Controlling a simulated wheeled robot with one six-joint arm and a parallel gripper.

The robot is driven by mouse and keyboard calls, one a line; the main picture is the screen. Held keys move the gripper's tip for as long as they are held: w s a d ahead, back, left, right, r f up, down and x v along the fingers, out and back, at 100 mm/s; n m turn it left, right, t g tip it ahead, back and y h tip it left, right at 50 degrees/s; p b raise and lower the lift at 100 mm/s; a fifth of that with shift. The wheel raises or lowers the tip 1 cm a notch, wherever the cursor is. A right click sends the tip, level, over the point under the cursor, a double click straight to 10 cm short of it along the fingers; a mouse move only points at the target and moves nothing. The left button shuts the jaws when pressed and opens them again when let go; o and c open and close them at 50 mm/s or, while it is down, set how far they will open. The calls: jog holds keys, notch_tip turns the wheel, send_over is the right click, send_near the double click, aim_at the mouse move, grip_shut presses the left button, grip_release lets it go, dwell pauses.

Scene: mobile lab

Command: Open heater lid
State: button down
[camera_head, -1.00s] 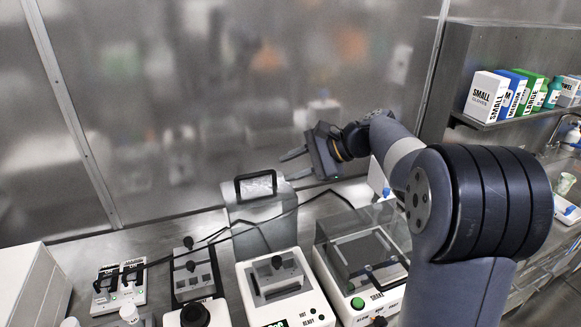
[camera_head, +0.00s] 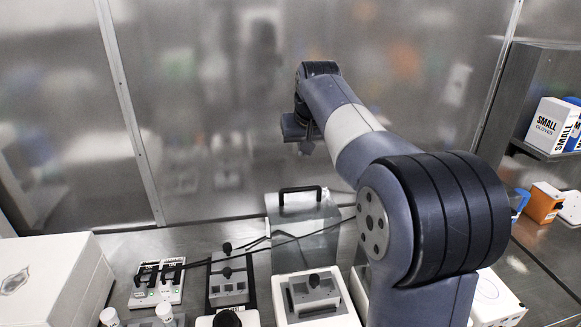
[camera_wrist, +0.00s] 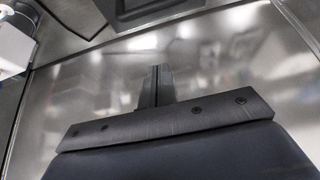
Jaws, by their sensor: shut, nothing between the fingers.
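The heater (camera_head: 281,308) is the white box at the bottom of the head view, with a grey square lid (camera_head: 325,293) and a black knob (camera_head: 314,280) on top. The lid appears closed, lying flat on the box. The heater's front is cut off by the picture edge. My gripper (camera_wrist: 155,76) is shut and empty in the wrist view, its two fingers together. In the head view my gripper (camera_head: 298,130) is high above the bench, beyond the heater and apart from it. Its fingertips are hard to make out there. The heater cannot be made out in the wrist view.
A grey container with a black handle (camera_head: 300,190) stands behind the heater. A grey block device (camera_head: 229,285) and a white switch box (camera_head: 158,284) stand left of it, with black cables. A large white box (camera_head: 50,280) is far left. My arm covers the bench to the right.

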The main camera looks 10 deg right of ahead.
jog(key=p, duration=0.2)
send_over(303, 200)
jog(key=w, duration=0.4)
notch_tip(303, 200, down, 9)
jog(key=shift+w+a+r, duration=0.1)
jog(key=shift+r, duration=0.1)
jog(key=s, duration=0.3)
jog(key=shift+s+f, duration=0.2)
jog(key=shift+s, duration=0.3)
jog(key=shift+f, duration=0.1)
jog(key=shift+s+b, duration=0.25)
jog(key=shift+b, duration=0.45)
jog(key=shift+t, duration=0.5)
jog(key=shift+s+r+b, duration=0.2)
jog(key=shift+s+b, duration=0.1)
jog(key=shift+s, duration=0.4)
jog(key=shift+s+r+b, duration=0.25)
jog(key=shift+s+b, duration=0.05)
jog(key=shift+s, duration=0.35)
jog(key=shift+s+r+b, duration=0.2)
jog(key=shift+s+b, duration=0.1)
jog(key=shift+s, duration=0.4)
jog(key=shift+r, duration=0.1)
